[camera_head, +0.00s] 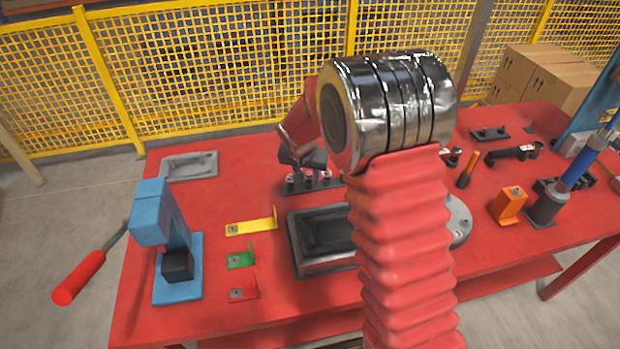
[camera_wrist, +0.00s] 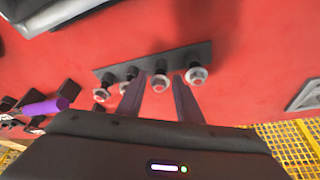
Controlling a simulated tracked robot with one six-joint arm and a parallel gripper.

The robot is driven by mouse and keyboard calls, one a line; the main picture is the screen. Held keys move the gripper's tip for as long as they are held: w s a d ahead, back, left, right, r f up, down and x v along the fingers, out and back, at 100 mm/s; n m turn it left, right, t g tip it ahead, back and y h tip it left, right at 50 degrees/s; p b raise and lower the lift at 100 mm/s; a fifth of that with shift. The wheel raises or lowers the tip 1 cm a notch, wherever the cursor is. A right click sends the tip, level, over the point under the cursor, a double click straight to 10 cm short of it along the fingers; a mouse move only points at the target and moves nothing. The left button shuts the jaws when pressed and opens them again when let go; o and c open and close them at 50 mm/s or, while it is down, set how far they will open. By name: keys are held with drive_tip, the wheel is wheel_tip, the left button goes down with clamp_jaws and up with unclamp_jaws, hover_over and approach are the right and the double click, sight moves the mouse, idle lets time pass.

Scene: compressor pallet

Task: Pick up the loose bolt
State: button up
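Several bolts with pale washer-like collars stand in a dark rack on the red table. The rack (camera_wrist: 220,55) crosses the wrist view, and its left part (camera_head: 322,184) shows in the head view below my gripper. My gripper (camera_wrist: 159,77) is open, its two dark fingers apart and pointing at the rack. One bolt (camera_wrist: 160,83) shows in the gap between the fingertips; I cannot tell whether they touch it. Another bolt (camera_wrist: 196,75) is just right of the right finger. Two more are left of the fingers. I cannot tell which bolt is loose. My arm hides much of the table in the head view.
A dark tray (camera_head: 297,262) lies in front of the rack. A blue press (camera_head: 165,225) and yellow (camera_head: 250,227), green and red brackets stand left. An orange block (camera_head: 509,205) and blue cylinder (camera_head: 579,166) stand right. A yellow mesh fence (camera_head: 230,80) runs behind the table.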

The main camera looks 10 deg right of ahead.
drive_tip(key=shift+c, duration=0.3)
drive_tip(key=c, duration=0.7)
drive_tip(key=shift+o, duration=0.2)
drive_tip(key=shift+r, duration=0.1)
wheel_tip(320, 180, up, 10)
idle(0.5)
wheel_tip(320, 180, up, 11)
drive_tip(key=n, duration=0.2)
hover_over(308, 175)
drive_tip(key=s, duration=0.1)
drive_tip(key=shift+d+y, duration=0.4)
drive_tip(key=shift+d, duration=0.05)
drive_tip(key=shift+a, duration=0.1)
